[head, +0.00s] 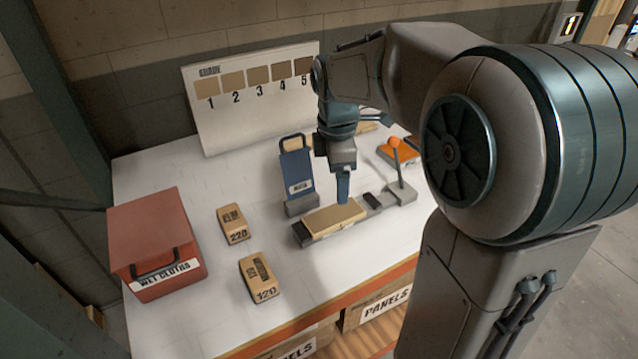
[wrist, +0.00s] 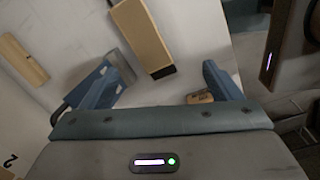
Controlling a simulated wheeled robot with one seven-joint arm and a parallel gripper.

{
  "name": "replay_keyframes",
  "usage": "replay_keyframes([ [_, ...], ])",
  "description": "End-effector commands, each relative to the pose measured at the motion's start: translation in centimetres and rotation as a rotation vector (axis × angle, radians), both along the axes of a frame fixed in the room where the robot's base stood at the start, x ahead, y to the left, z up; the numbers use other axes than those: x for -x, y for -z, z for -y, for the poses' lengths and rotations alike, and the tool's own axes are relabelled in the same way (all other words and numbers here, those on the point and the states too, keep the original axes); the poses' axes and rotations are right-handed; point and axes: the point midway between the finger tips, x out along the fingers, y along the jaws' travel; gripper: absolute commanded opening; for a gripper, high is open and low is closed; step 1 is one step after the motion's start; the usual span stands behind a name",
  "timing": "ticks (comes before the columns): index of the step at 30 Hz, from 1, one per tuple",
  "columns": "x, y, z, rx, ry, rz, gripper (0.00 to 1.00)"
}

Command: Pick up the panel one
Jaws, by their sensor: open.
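A flat tan panel (head: 333,219) lies along a dark, low fixture on the white table, near the front edge. In the wrist view the tan panel (wrist: 140,35) lies ahead of my gripper, with a dark block at its near end. My gripper (head: 343,199) points down just behind the panel in the head view. In the wrist view the two blue fingers of my gripper (wrist: 157,78) are spread apart with nothing held between them. No number shows on the panel, so I cannot tell its label. Whether the fingertips touch anything is unclear.
A blue upright holder (head: 297,169) stands close left of my gripper. A post with an orange ball (head: 394,142) stands right. Blocks marked 220 (head: 232,224) and 120 (head: 259,278), and a red box (head: 157,246), are left. A grade board (head: 252,98) stands behind.

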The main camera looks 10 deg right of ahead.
Motion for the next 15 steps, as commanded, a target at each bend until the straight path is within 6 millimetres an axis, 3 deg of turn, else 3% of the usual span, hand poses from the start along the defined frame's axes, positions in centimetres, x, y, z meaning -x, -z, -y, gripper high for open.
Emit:
replay_keyframes([
  [1, -1.2, 0.6, 0.2, -0.009, -0.082, -0.017, 0.85],
  [6, -3.6, 1.3, 0.4, -0.031, -0.303, -0.049, 0.85],
  [11, -4.3, 2.1, 0.5, -0.042, -0.382, -0.058, 0.85],
  [15, -4.3, 4.4, 0.5, -0.044, -0.39, -0.063, 0.85],
])
